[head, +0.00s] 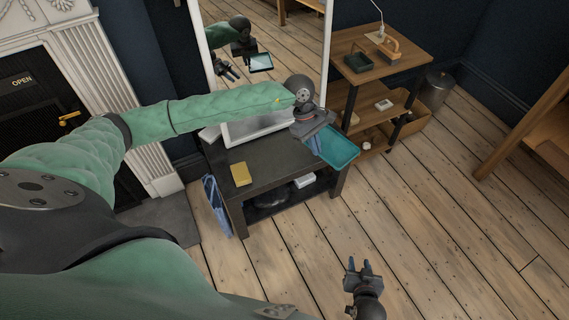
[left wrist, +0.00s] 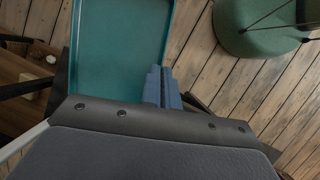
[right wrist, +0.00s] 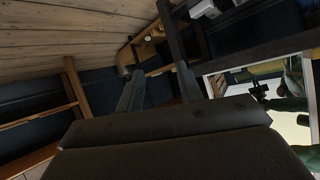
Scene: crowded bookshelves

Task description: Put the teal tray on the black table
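The teal tray (head: 338,150) is held in the air just past the right end of the black table (head: 275,165), apart from its top as far as I can see. My left gripper (head: 317,145) is shut on the tray's near edge. In the left wrist view the fingers (left wrist: 163,88) are close together at the edge of the tray (left wrist: 120,45). My right gripper (head: 360,266) is open and empty over the floor, low in the head view. Its fingers stand apart in the right wrist view (right wrist: 158,85).
A yellow book-like object (head: 241,174) lies on the table's left front. A mirror (head: 268,60) in a white frame stands behind. A wooden shelf unit (head: 380,60) and a bin (head: 437,88) are right of it. The table's front and right top look clear.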

